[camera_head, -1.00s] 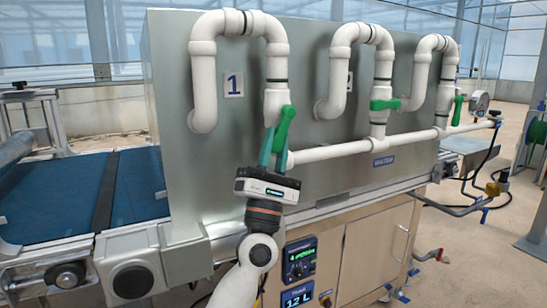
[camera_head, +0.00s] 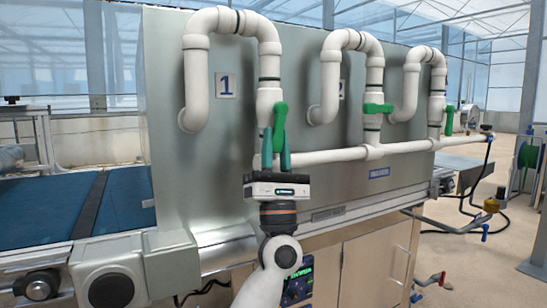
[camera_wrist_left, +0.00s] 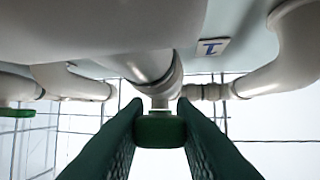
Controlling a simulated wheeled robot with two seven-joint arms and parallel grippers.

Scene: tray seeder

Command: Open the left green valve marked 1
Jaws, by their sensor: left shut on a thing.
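The left valve's green handle (camera_head: 280,116) stands nearly upright along its white pipe, to the right of the plate marked 1 (camera_head: 226,85). My left gripper (camera_head: 276,150) comes from below, its green fingers shut around the handle's lower part, which they partly hide. In the left wrist view the handle's green end (camera_wrist_left: 160,130) lies between the two fingers (camera_wrist_left: 160,140), and the marked plate (camera_wrist_left: 213,47) shows upper right. My right gripper is not in view.
The middle valve's handle (camera_head: 378,108) lies crosswise; the right one (camera_head: 449,120) stands upright. A white horizontal pipe (camera_head: 330,155) runs close to my left gripper, before the metal panel (camera_head: 230,150). A blue conveyor (camera_head: 45,212) is at left.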

